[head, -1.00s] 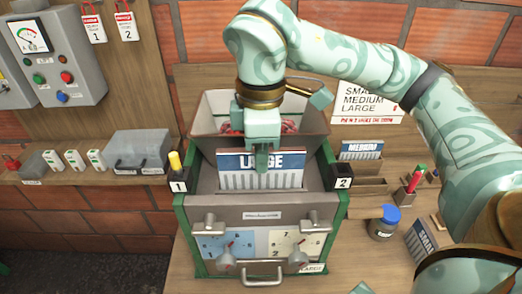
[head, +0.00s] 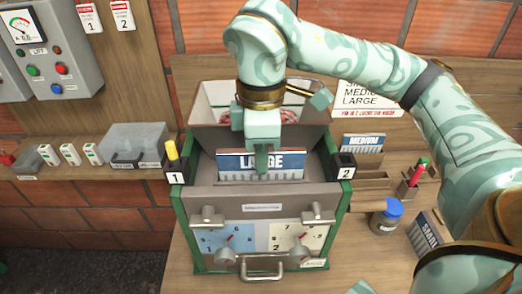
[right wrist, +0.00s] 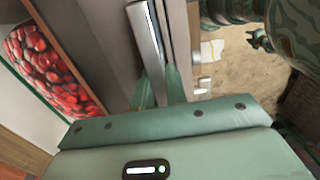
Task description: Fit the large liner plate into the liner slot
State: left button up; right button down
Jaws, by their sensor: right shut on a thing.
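The large liner plate (head: 231,163), blue and white with teeth along its lower edge and marked LARGE, stands upright at the top of the green-framed machine (head: 262,200). My right gripper (head: 262,158) is shut on its middle from above and covers part of the lettering. The plate's lower teeth are partly hidden behind the machine's grey front panel. The liner slot is hidden by the plate and front panel, so I cannot tell how deep the plate sits. In the right wrist view the plate (right wrist: 148,40) shows edge-on between the fingers.
A hopper (head: 212,104) with red fruit (right wrist: 55,70) lies behind the plate. Posts 1 (head: 174,178) and 2 (head: 345,160) flank it. The medium plate (head: 362,143), small plate (head: 428,232) and blue-lidded jar (head: 386,217) are at the right.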

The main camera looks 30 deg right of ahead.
jog(key=shift+f+b, duration=0.45)
jog(key=shift+f, duration=0.1)
jog(key=c, duration=1.3)
grip_release()
notch_tip(320, 180, up, 16)
jog(key=shift+r+p, duration=0.25)
jog(key=shift+p, duration=1)
